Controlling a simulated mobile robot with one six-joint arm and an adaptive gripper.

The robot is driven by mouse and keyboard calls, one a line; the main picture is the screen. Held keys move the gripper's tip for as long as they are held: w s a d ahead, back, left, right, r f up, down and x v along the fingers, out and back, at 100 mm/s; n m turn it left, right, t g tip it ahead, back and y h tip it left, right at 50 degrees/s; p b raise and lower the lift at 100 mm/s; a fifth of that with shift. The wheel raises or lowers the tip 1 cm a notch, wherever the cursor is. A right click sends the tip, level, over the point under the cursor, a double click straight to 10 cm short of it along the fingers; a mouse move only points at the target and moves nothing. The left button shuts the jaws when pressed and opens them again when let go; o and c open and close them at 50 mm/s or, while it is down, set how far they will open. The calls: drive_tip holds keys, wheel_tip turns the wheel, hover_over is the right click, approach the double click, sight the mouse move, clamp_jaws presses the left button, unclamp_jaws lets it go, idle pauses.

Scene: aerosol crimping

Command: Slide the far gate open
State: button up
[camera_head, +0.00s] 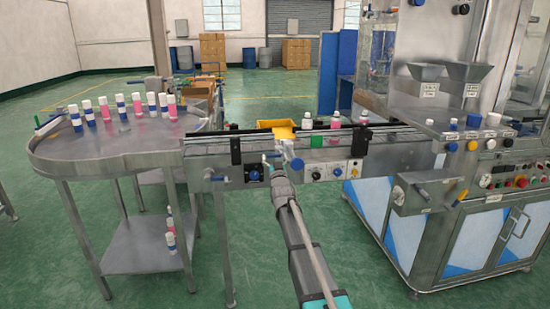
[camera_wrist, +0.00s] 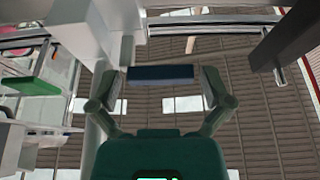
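My gripper (camera_head: 272,160) is in front of the conveyor's near side, below the yellow piece (camera_head: 284,131). In the wrist view my gripper (camera_wrist: 160,84) has its two fingers spread wide. A dark blue bar (camera_wrist: 160,73) lies between or just beyond the fingertips, with narrow gaps at its ends; I cannot tell whether they touch. A blue-ended part (camera_head: 297,163) is just right of my gripper in the head view. Black brackets stand on the conveyor rail at left (camera_head: 235,151) and right (camera_head: 359,141). I cannot tell which part is the far gate.
A round steel table (camera_head: 110,150) with several pink and blue bottles stands at left. A few bottles stand on the conveyor (camera_head: 215,147) right of the yellow piece. The crimping machine (camera_head: 455,190) with hoppers and control buttons fills the right side.

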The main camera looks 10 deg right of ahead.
drive_tip(key=shift+r, duration=0.1)
drive_tip(key=c, duration=1)
drive_tip(key=shift+w, duration=0.1)
drive_tip(key=s, duration=0.6)
drive_tip(key=shift+s, duration=0.4)
drive_tip(key=o, duration=1.1)
drive_tip(key=shift+w, duration=0.1)
